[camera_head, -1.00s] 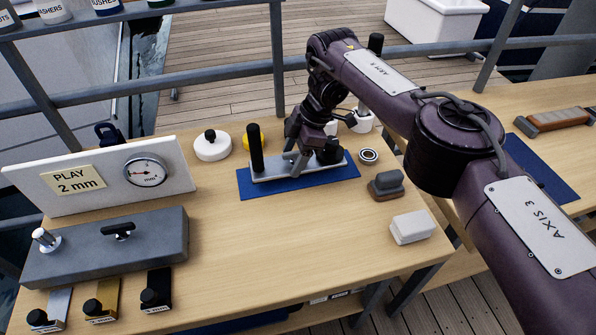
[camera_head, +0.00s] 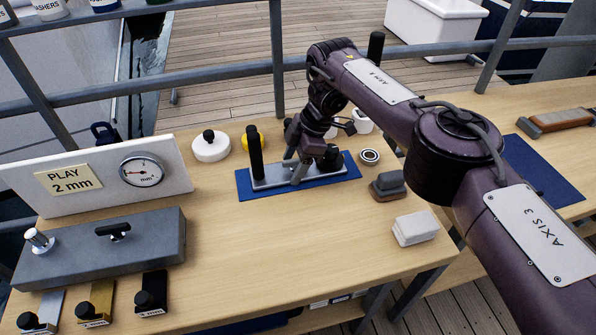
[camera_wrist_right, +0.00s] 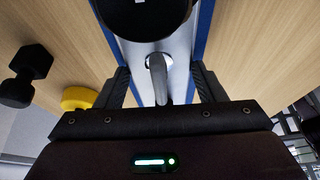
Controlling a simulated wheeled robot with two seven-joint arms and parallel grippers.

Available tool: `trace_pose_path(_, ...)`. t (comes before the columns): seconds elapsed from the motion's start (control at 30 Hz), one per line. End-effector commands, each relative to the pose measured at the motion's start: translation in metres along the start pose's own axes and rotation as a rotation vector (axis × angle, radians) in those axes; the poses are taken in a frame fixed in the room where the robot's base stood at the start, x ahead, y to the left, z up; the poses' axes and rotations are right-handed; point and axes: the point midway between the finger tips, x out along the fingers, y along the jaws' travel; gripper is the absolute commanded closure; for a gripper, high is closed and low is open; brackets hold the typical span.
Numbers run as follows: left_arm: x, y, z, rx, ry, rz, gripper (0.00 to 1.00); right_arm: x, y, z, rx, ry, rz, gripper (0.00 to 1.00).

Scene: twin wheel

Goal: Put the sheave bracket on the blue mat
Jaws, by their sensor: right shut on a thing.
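The sheave bracket (camera_head: 272,182) is a long silver-grey plate with a tall black post near its left end and a round black part toward its right. It lies over the blue mat (camera_head: 262,194) on the wooden bench and looks level. I cannot tell whether a thin gap remains under it. My right gripper (camera_head: 298,174) is down at the middle of the plate. In the right wrist view, the fingers of my right gripper (camera_wrist_right: 160,88) stand on both sides of the silver plate (camera_wrist_right: 180,68), with a curved grey piece between them. My left gripper is not in view.
A white round piece (camera_head: 210,146) and a yellow one (camera_head: 248,140) stand behind the mat. A bearing ring (camera_head: 369,156), a grey-brown block (camera_head: 388,186) and a pale block (camera_head: 415,228) lie to the right. A dial board (camera_head: 100,178) stands left.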

Motion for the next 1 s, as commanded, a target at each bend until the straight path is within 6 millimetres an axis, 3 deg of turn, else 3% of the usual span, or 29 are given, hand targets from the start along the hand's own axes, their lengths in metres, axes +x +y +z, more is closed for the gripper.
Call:
trace_pose_path(0.13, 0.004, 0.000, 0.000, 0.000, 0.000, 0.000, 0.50, 0.003, 0.001, 0.001, -0.001, 0.001, 0.002, 0.75)
trace_pose_path(0.17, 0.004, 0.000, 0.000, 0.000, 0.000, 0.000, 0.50, 0.003, 0.001, 0.001, -0.001, 0.001, 0.002, 0.35)
trace_pose_path(0.33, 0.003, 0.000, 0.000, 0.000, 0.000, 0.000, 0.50, 0.002, 0.000, 0.001, 0.000, 0.000, 0.001, 0.13)
trace_pose_path(0.53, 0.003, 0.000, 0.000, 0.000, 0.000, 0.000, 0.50, 0.002, 0.000, 0.001, 0.000, 0.000, 0.001, 0.11)
trace_pose_path(0.63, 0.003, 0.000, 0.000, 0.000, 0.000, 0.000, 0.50, 0.003, 0.000, 0.002, 0.000, -0.001, -0.001, 0.00)
trace_pose_path(0.87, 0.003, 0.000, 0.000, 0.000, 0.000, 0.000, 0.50, 0.002, 0.000, 0.001, 0.000, 0.000, 0.000, 0.00)
trace_pose_path(1.0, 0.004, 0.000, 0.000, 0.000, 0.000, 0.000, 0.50, -0.012, 0.001, 0.002, 0.000, -0.001, 0.003, 0.00)
